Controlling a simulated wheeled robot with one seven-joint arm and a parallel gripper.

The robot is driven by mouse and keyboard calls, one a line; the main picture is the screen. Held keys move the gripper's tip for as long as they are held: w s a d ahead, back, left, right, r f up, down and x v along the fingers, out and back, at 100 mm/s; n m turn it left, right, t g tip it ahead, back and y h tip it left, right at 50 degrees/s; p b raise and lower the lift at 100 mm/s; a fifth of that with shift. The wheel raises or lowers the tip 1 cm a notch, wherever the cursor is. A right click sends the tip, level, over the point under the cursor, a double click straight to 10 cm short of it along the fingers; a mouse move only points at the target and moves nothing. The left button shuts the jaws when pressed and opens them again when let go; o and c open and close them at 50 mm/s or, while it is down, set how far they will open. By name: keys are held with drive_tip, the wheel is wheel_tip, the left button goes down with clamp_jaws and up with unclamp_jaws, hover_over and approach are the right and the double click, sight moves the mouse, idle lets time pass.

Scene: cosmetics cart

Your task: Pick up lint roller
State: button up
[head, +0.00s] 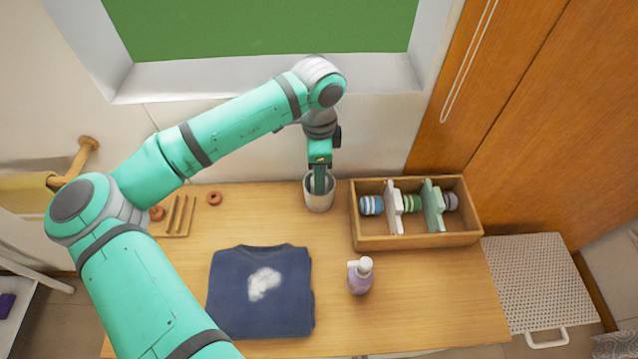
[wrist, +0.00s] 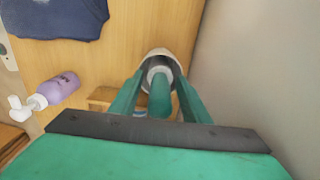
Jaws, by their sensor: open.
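A pale cup (head: 319,203) stands at the back of the wooden table. It also shows in the wrist view (wrist: 147,55). In the wrist view, what looks like the lint roller (wrist: 160,97) stands in the cup, with a green handle and a pale round part near the rim. My gripper (head: 319,188) points down over the cup. In the wrist view its green fingers (wrist: 160,82) are open, one on each side of the roller. I cannot tell whether they touch it. In the head view the gripper hides most of the roller.
A wooden box (head: 372,243) with rolls and dividers stands close right of the cup. A folded navy garment (head: 225,300) with a white patch lies in front. A purple pump bottle (head: 360,280) stands right of it. A small slatted rack (head: 180,217) lies at left. The wall is behind.

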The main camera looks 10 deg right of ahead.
drive_tip(key=shift+c, duration=0.4)
drive_tip(key=c, duration=0.8)
drive_tip(key=shift+o, duration=0.2)
drive_tip(key=shift+d+r, duration=0.1)
